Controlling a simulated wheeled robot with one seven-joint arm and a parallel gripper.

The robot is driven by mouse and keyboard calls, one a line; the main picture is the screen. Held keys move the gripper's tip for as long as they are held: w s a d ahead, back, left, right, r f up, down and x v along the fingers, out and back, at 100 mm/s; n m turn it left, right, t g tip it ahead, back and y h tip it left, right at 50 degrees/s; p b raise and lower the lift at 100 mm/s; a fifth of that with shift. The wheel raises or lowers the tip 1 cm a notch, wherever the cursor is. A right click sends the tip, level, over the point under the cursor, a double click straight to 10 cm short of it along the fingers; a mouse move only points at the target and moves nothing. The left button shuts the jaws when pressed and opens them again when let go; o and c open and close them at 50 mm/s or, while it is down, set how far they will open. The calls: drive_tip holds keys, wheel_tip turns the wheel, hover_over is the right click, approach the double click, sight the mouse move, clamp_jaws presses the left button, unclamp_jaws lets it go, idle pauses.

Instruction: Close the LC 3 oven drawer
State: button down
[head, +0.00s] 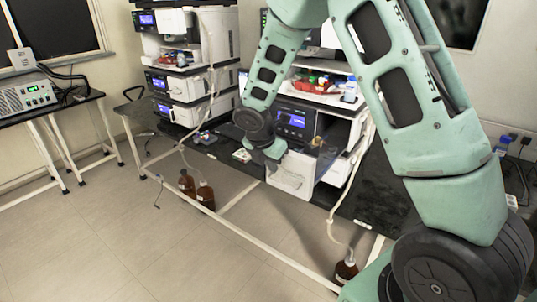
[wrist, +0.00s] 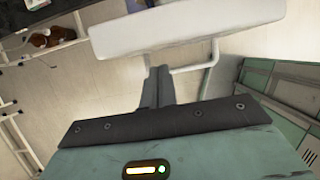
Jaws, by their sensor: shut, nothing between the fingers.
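The right-hand column stack has a white drawer (head: 290,178) low down that stands out past the units above it. I take it to be the LC 3 oven drawer, but no label is readable. In the wrist view a white slab-like part (wrist: 185,28), seemingly this drawer, lies just beyond my fingertips. My gripper (wrist: 158,72) is shut with nothing in it. In the head view my gripper (head: 268,160) is at the drawer's upper left front. I cannot tell whether it touches the drawer. My arm hides part of the stack.
Another column stack (head: 190,65) stands to the left on the same dark bench. Brown bottles (head: 205,195) stand below the bench, with one more (head: 346,268) at the front right. A side table (head: 60,98) with an instrument is at the far left. The floor (head: 110,230) in front is clear.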

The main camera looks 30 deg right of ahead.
drive_tip(key=shift+x, duration=1.85)
